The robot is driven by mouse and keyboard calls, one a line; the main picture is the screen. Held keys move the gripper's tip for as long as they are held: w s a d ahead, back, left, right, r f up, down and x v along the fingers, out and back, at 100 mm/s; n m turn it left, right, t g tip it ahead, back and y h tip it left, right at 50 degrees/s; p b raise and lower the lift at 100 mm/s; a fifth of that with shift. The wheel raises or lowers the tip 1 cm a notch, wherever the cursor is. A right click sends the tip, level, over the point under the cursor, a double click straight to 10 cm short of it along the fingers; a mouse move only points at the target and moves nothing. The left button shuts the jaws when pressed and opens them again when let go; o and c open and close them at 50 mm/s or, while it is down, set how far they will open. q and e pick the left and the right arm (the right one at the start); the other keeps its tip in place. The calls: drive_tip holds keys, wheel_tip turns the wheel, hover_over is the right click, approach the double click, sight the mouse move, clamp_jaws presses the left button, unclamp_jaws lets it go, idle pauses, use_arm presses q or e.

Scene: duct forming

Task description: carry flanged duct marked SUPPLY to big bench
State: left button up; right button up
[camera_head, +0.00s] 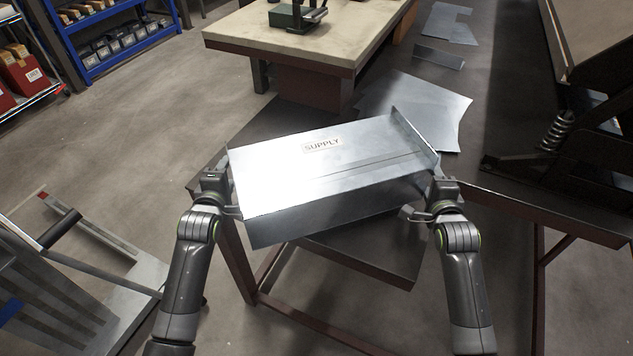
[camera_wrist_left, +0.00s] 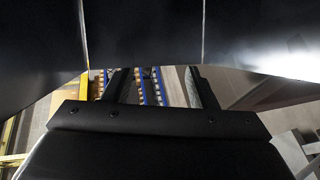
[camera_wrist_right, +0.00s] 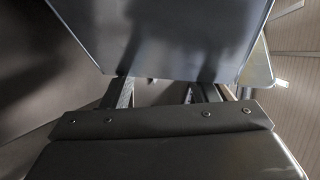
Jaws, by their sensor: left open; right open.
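The flanged duct (camera_head: 290,170) is a shiny sheet-metal box with a SUPPLY label (camera_head: 322,145) on its top face. An upright flange (camera_head: 413,137) stands at its right end. It sits over the corner of a dark steel table (camera_head: 262,128). My left gripper (camera_head: 228,192) is at the duct's left end, open, its fingers partly hidden by the duct. My right gripper (camera_head: 428,200) is open at the duct's right end. The duct's metal fills the upper part of the left wrist view (camera_wrist_left: 150,35) and the right wrist view (camera_wrist_right: 160,35). I cannot tell whether the fingers touch it.
A pale-topped bench (camera_head: 310,35) with a green tool (camera_head: 297,15) stands behind. Flat metal sheets (camera_head: 415,108) lie on the dark table. A machine with a spring (camera_head: 558,130) is at right. Blue shelving (camera_head: 115,40) and a slatted metal stand (camera_head: 80,270) are left. Floor between is clear.

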use_arm(q)
drive_tip(key=shift+w+d+f+b, duration=0.1)
drive_tip(key=shift+d+f+b, duration=0.1)
drive_tip(key=shift+f+b, duration=0.75)
drive_tip(key=shift+d+f+b, duration=0.15)
drive_tip(key=shift+f+b, duration=0.7)
drive_tip(key=shift+b, duration=0.05)
use_arm(e)
drive_tip(key=shift+w+a+f, duration=0.1)
drive_tip(key=shift+a+f, duration=0.05)
drive_tip(key=shift+f, duration=0.8)
drive_tip(key=shift+a+f, duration=0.15)
drive_tip(key=shift+f, duration=0.75)
use_arm(q)
drive_tip(key=shift+r, duration=0.1)
use_arm(e)
drive_tip(key=shift+r, duration=0.1)
use_arm(q)
drive_tip(key=shift+o, duration=0.3)
drive_tip(key=shift+a, duration=0.3)
use_arm(e)
drive_tip(key=shift+d, duration=0.3)
use_arm(q)
drive_tip(key=o, duration=0.4)
drive_tip(key=shift+a, duration=0.25)
use_arm(e)
drive_tip(key=shift+d, duration=0.25)
drive_tip(key=o, duration=0.5)
